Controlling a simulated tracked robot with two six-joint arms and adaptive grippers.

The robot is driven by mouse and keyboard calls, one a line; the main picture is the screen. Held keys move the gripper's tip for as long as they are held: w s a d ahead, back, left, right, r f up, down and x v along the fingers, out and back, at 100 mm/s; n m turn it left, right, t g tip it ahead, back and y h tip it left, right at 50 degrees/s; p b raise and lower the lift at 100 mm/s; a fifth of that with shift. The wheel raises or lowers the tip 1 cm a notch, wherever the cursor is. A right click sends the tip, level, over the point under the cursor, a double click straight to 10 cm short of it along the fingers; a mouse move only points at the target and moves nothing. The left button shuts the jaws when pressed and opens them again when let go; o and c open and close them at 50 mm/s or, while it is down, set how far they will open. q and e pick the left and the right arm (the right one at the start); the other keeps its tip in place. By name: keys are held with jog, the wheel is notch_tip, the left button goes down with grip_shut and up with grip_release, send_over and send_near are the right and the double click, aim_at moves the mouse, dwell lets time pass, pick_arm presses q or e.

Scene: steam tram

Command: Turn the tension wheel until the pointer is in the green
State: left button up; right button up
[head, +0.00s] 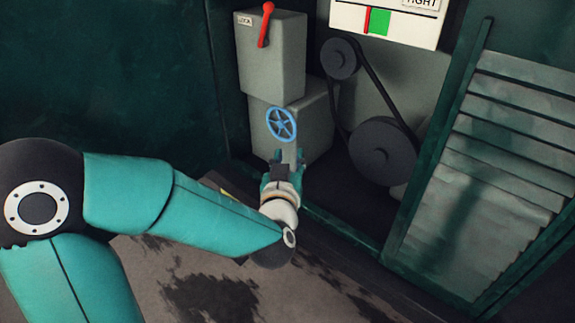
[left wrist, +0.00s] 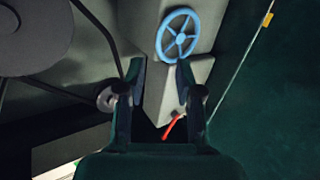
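The blue spoked tension wheel (head: 281,123) is on the front of the lower grey box. In the left wrist view the wheel (left wrist: 178,35) lies just beyond my fingertips, with its lower rim by the right-hand one. My left gripper (head: 286,158) is just below the wheel in the head view. In the left wrist view its two fingers (left wrist: 160,72) are apart with nothing between them. I cannot tell if a fingertip touches the rim. The white gauge (head: 345,14) is cut off by the top edge. Its red pointer (head: 367,20) is at the left edge of the green patch (head: 379,21).
A red lever (head: 265,24) is on the upper grey box (head: 272,62). Right of the boxes, a dark belt joins a small pulley (head: 341,58) and a large pulley (head: 383,152). A slatted green door (head: 505,160) stands at the right. The cabinet's lower sill runs below my gripper.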

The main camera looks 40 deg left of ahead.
pick_arm(q)
jog(key=shift+v, duration=1.25)
dwell(0.9)
